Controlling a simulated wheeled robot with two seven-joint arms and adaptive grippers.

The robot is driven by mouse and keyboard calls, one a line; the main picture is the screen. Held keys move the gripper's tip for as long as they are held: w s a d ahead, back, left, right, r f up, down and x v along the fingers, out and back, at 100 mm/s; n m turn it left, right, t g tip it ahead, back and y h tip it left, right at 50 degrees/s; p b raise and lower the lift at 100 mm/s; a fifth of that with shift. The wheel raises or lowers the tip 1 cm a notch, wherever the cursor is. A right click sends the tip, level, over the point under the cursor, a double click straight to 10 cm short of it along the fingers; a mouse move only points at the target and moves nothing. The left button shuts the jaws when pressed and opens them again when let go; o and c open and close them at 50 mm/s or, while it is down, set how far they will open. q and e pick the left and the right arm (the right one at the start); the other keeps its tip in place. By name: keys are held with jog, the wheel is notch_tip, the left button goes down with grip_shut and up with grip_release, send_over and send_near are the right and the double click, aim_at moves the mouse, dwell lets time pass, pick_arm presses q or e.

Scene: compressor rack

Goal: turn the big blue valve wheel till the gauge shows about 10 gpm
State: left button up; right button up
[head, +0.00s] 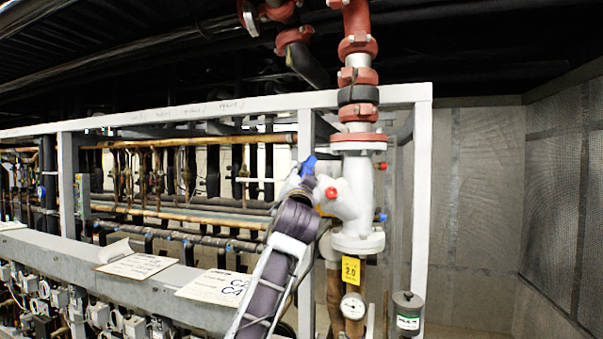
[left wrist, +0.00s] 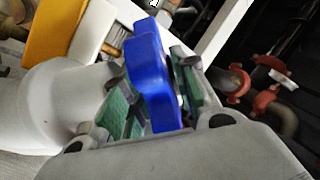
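The blue valve wheel (head: 309,165) shows small in the head view, on the side of the white valve body (head: 352,195). My left gripper (head: 302,178) is at the wheel. In the left wrist view, the wheel (left wrist: 155,75) lies between the two green-padded fingers of my left gripper (left wrist: 153,80). One pad is on each side, close to the wheel; I cannot tell whether both press on it. The round white gauge (head: 353,306) is below the valve; its reading is too small to make out. My right gripper is not in view.
A yellow tag (head: 351,270) hangs above the gauge, and a grey canister (head: 407,312) stands to its right. A white frame post (head: 421,200) rises right of the valve. Red pipe fittings (head: 358,75) are above. A pipe rack fills the left.

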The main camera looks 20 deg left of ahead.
pick_arm(q)
jog(key=shift+w+a+r, duration=0.15)
jog(key=shift+w+r, duration=0.05)
jog(key=shift+w, duration=0.4)
jog(key=shift+c, duration=0.3)
grip_shut()
jog(key=shift+r+g+y, duration=0.1)
jog(key=shift+g+y, duration=0.2)
jog(key=shift+g, duration=0.1)
jog(key=shift+n+g+y, duration=0.7)
jog(key=shift+n+g, duration=0.3)
jog(key=shift+g, duration=0.2)
jog(key=shift+o, duration=0.3)
grip_release()
